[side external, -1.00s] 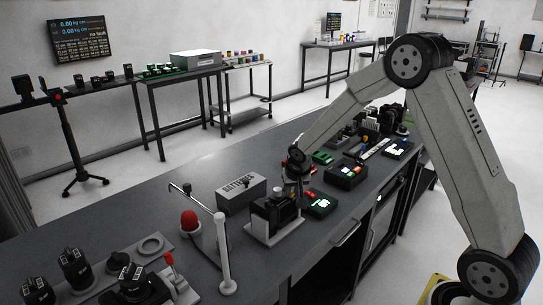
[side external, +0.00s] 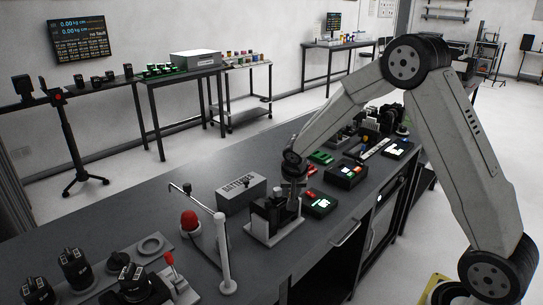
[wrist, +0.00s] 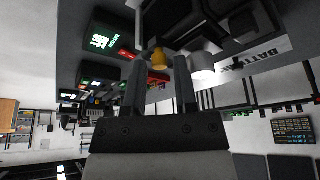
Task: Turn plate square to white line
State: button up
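A dark block-like unit on a pale base plate (side external: 262,238) stands near the bench's front edge in the side view. I cannot make out the turning plate or the white line clearly. My gripper (side external: 292,197) points down just behind and right of this unit; contact cannot be told. In the wrist view my gripper (wrist: 160,68) has its two dark fingers apart. A yellow knob-like part (wrist: 160,58) and a pale cylinder (wrist: 202,68) show beyond the fingertips, with nothing visibly clamped.
A grey box lettered BATTERIES (side external: 241,193) stands behind the unit. A red dome (side external: 190,221) and a white post (side external: 222,260) stand to its left. Dark boxes with lit displays (side external: 320,204) are close on the right.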

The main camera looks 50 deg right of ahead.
jog(key=shift+r, duration=0.15)
jog(key=v, duration=0.7)
jog(key=shift+r, duration=0.2)
jog(key=shift+s+a, duration=0.2)
dwell(0.4)
jog(key=s+a+f+n+y, duration=0.1)
jog(key=s+a+n, duration=0.3)
jog(key=s, duration=0.5)
jog(key=s+a+f+n+y, duration=0.2)
jog(key=s+a+n, duration=0.3)
jog(key=s, duration=0.4)
jog(key=shift+a+f+g, duration=0.3)
jog(key=shift+f, duration=0.4)
jog(key=shift+w, duration=0.1)
